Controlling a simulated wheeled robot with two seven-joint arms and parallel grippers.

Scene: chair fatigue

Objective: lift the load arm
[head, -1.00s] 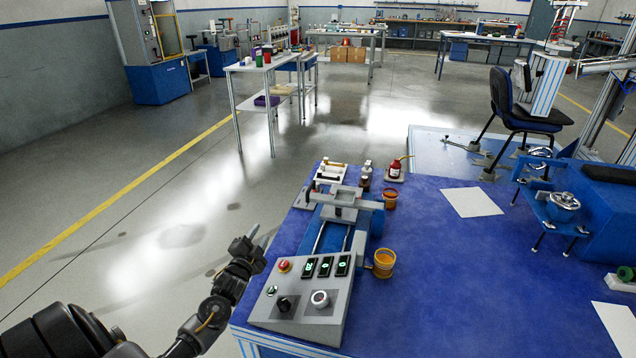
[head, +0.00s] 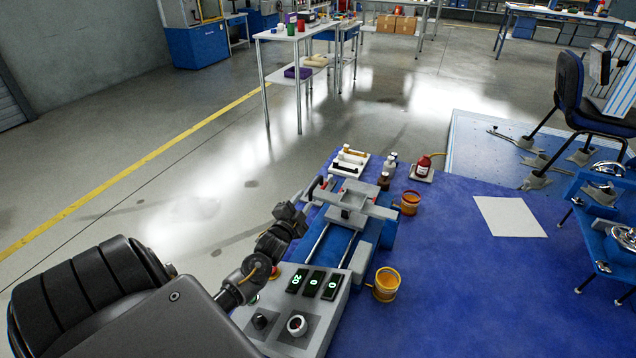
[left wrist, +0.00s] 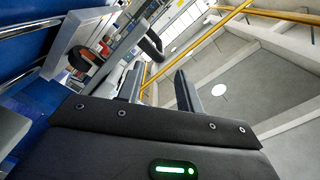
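I cannot single out the load arm for certain. A small dark part with a red tip (head: 323,183) is at the machine's back left. My left gripper (head: 296,212) is beside the machine's left edge, close to the carriage. In the left wrist view its two grey fingers (left wrist: 158,84) stand apart with nothing between them. A black curved part (left wrist: 150,46) shows beyond the fingers. My right gripper is not in view.
A white sheet (head: 509,216) lies on the table (head: 450,290). Open floor is to the left.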

